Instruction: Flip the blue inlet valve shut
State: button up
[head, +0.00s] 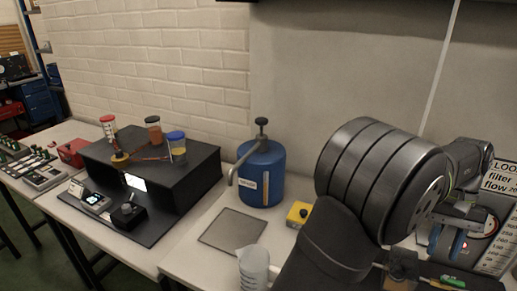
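My gripper (446,240) is at the far right, in front of a grey panel (496,255) with a round gauge (489,222). Its two fingers, with dark blue parts, point down with a gap between them. I see nothing held in that gap. A sign reading "LOOP filter flow" (500,183) stands above the panel. I cannot make out the blue inlet valve for certain. My arm and gripper hide much of the area around the panel, and I cannot tell whether the gripper touches anything there.
A blue tank with a pump spout (260,178) stands mid-table. Near it are a grey mat (233,229), a yellow box with a black knob (298,214) and a clear beaker (253,268). A black apparatus (190,189) carries several jars at left. A green item (453,281) lies at lower right.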

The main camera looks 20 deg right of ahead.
jog(key=w+a+r+n+t+h, duration=0.3)
jog(key=w+a+r+n, duration=0.5)
jog(key=w+a, duration=0.25)
jog(key=f, duration=1.7)
jog(key=shift+s+a+f, duration=0.15)
jog(key=shift+a+f, duration=0.2)
jog(key=shift+a, duration=0.05)
jog(key=shift+c, duration=0.3)
grip_shut()
